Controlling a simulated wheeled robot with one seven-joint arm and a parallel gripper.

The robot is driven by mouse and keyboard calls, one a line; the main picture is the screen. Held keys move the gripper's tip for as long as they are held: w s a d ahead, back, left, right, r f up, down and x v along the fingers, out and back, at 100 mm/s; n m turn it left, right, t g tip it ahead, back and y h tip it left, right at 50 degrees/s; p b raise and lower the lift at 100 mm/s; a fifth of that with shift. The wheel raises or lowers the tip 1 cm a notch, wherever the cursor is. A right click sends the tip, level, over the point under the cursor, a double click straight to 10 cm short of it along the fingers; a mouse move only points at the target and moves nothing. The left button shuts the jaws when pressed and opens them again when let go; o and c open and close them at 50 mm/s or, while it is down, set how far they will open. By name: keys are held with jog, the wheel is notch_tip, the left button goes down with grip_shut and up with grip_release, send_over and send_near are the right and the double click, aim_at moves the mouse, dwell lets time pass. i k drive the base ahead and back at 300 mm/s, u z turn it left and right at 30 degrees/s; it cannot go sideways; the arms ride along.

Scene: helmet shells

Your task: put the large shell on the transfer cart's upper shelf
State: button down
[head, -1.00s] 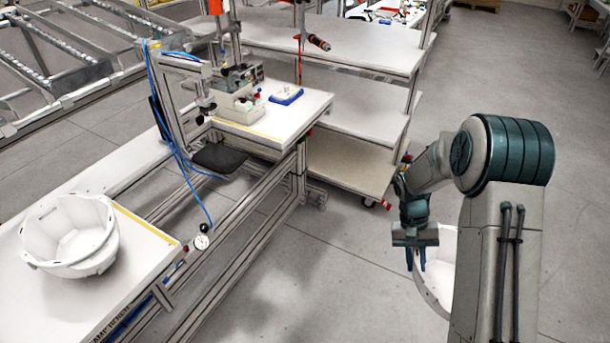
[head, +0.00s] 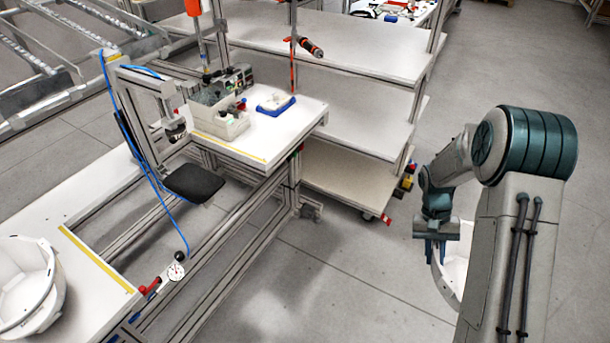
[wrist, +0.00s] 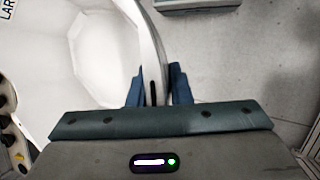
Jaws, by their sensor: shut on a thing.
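My gripper (head: 435,252) is shut on the rim of a white shell (head: 456,268), low at the right of the head view and partly hidden behind my arm. In the wrist view the fingers (wrist: 158,92) pinch the shell's edge. The held shell (wrist: 95,62) fills the left there, its hollow inside showing, with a label reading "LAR" at its upper left. A wheeled rack with several white shelves, seemingly the transfer cart, stands at the back centre. Its upper shelf (head: 340,48) looks mostly clear, and a middle shelf (head: 345,112) is bare.
Another white shell (head: 28,290) sits on the bench (head: 95,225) at left. A workstation table (head: 270,140) with a grey bin (head: 218,122) and a blue tray (head: 276,105) stands before the rack. A screwdriver-like tool (head: 310,47) hangs over the shelf. Open floor (head: 330,270) lies between.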

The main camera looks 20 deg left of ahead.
aim_at(371, 51)
jog(key=u, duration=0.5)
jog(key=i, duration=0.45)
jog(key=u, duration=2.75)
